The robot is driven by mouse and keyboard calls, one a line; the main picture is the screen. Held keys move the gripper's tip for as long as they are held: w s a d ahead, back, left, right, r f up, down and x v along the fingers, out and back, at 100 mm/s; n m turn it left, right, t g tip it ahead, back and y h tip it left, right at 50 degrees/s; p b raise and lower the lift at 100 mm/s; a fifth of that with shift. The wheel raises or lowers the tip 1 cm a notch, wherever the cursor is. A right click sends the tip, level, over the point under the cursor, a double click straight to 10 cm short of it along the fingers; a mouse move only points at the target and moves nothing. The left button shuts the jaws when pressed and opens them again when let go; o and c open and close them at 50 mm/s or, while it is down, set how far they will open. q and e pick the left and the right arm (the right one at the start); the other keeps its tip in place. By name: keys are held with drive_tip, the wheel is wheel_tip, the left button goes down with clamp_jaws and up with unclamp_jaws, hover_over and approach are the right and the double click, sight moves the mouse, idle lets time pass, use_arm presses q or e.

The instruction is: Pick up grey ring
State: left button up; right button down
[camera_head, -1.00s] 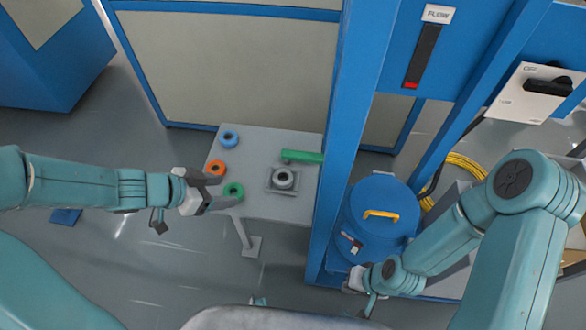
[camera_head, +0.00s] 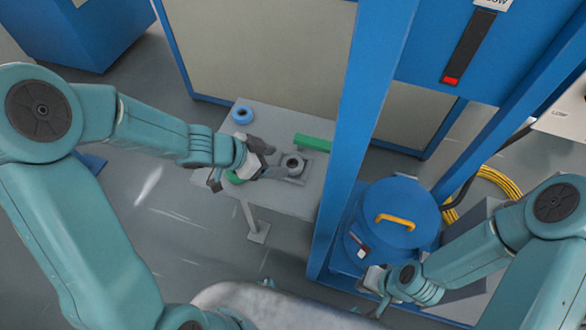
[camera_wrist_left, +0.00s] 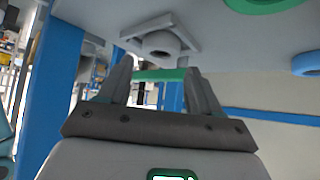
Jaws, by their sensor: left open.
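The grey ring (camera_head: 292,163) sits on a square grey holder (camera_head: 297,180) on the small grey table (camera_head: 211,205). In the left wrist view, which looks upside down, the grey ring (camera_wrist_left: 160,44) shows ahead of the fingers, between their tips. My left gripper (camera_head: 269,157) is open and empty, just left of the ring and apart from it as far as I can tell. Its fingers also show in the left wrist view (camera_wrist_left: 160,80). My right gripper (camera_head: 373,283) is low by the blue drum; its jaws are too small to read.
A green ring (camera_head: 233,178) lies partly hidden under my left gripper. A blue ring (camera_head: 242,114) lies at the table's back left. A green bar (camera_head: 312,142) stands behind the holder. A blue post (camera_head: 357,130) and blue drum (camera_head: 398,215) are at the right.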

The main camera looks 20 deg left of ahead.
sight(297, 164)
use_arm(q)
drive_tip(key=shift+w+d+f, duration=0.3)
drive_tip(key=shift+d+f, duration=0.1)
drive_tip(key=shift+d, duration=0.05)
drive_tip(key=b+x, duration=0.3)
drive_tip(key=x, duration=0.1)
drive_tip(key=shift+a+f, duration=0.15)
drive_tip(key=shift+a, duration=0.05)
drive_tip(key=shift+w+d+f, duration=0.1)
drive_tip(key=shift+w+d, duration=0.15)
drive_tip(key=c, duration=0.7)
